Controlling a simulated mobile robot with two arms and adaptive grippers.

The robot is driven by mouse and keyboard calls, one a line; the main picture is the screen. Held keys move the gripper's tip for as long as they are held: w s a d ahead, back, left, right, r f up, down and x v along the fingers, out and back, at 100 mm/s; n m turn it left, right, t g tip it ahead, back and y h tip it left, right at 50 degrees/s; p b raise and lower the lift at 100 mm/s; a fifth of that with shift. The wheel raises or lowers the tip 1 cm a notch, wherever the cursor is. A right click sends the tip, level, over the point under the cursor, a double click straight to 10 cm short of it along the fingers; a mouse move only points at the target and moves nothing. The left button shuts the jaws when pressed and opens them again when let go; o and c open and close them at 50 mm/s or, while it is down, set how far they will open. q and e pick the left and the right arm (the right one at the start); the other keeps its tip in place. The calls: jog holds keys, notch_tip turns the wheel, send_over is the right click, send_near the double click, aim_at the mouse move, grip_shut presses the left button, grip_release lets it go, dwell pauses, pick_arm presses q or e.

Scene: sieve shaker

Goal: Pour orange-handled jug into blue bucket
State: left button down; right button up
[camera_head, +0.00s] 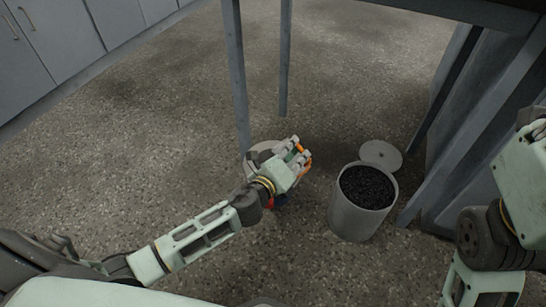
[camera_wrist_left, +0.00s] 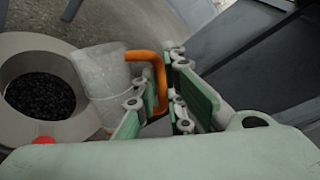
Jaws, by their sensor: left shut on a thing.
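My left gripper (camera_head: 298,155) is shut on the orange handle of a pale translucent jug (camera_wrist_left: 102,78). The orange handle (camera_wrist_left: 147,58) runs between the fingers in the left wrist view. The jug body is beside a wide pale rim (camera_wrist_left: 28,48) around dark granules (camera_wrist_left: 40,95). I cannot tell whether the jug touches it. In the head view the gripper hides most of the jug and covers part of a round light-rimmed container (camera_head: 258,152). A small blue patch with red (camera_head: 279,201) shows below the gripper, probably the blue bucket. My right gripper is out of view.
A tall grey bin (camera_head: 352,222) full of black granules stands to the right of the gripper. Its round lid (camera_head: 380,154) lies behind it. A table leg (camera_head: 236,75) rises just behind the gripper. Open speckled floor lies to the left.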

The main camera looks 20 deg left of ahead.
pick_arm(q)
jog(key=shift+w+a+f+n+h+b, duration=0.1)
jog(key=shift+w+a+n+h+b, duration=0.1)
jog(key=shift+a+n, duration=0.5)
jog(key=shift+w+a+f+n+h+b, duration=0.1)
jog(key=shift+w+a+n+h+b, duration=0.1)
jog(key=shift+a+n, duration=0.45)
dwell(6.7)
